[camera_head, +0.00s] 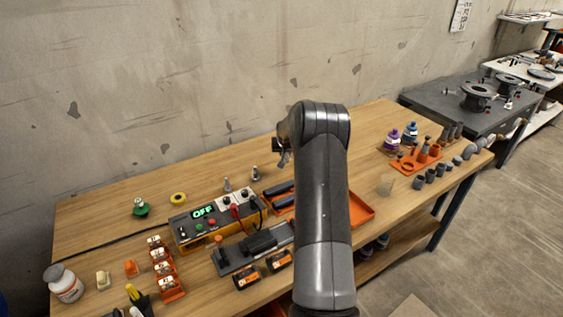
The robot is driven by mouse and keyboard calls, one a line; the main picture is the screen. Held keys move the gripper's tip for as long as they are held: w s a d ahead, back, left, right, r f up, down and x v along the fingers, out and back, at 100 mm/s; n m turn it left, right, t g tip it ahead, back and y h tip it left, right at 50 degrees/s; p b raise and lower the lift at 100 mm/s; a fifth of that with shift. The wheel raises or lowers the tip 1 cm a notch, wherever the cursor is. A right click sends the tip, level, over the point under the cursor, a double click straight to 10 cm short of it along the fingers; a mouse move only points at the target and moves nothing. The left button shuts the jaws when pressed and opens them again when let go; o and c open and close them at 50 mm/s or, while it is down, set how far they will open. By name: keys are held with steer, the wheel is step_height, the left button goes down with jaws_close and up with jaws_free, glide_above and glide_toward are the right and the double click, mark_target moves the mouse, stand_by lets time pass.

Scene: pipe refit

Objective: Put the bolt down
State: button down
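My arm rises through the middle of the view and bends over the workbench (110,208). Only a small dark part of my gripper (281,150) shows at the left of the arm's top joint, above the bench. The arm hides most of it, so I cannot see its fingers clearly or whether they hold anything. I cannot make out a bolt in it. Two small grey upright pieces (255,173) stand behind the control box; they are too small to name surely.
A control box (205,222) reading OFF stands at the bench's middle. An orange tray (361,211) is partly behind my arm. Orange holders (168,270) line the left front, near a white jar (63,283). Grey pipe fittings (430,174) stand at right. The bench's back left is mostly clear.

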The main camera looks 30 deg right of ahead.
steer(key=shift+w+a+f, duration=0.45)
steer(key=shift+w, duration=0.25)
steer(key=shift+f, duration=2)
steer(key=shift+f, duration=0.1)
steer(key=c, duration=1.3)
jaws_free()
